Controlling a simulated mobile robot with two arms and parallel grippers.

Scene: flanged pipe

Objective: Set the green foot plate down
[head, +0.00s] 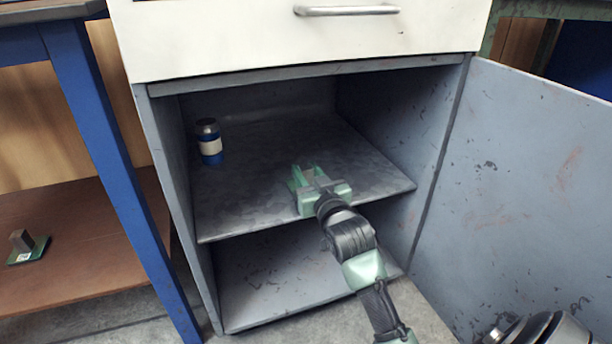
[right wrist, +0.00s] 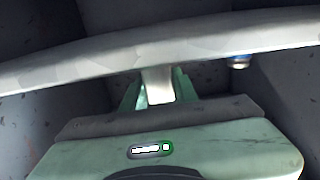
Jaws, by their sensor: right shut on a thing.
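A green plate with a brown-grey upright block (head: 22,241) sits on the brown shelf at the far left of the head view, well away from my right gripper. My right gripper (head: 305,177) reaches into the cabinet, by the front part of its middle shelf. It is shut on a small pale grey piece (right wrist: 158,86), seen between its green fingers in the right wrist view. The rest of this piece is hidden, so I cannot tell whether it belongs to a foot plate or touches the shelf. My left gripper is not in view.
The grey middle shelf (head: 260,210) has a blue and white can (head: 208,143) at its left; the can also shows in the wrist view (right wrist: 239,62). The cabinet door (head: 530,180) stands open at the right. A closed drawer (head: 300,40) is above.

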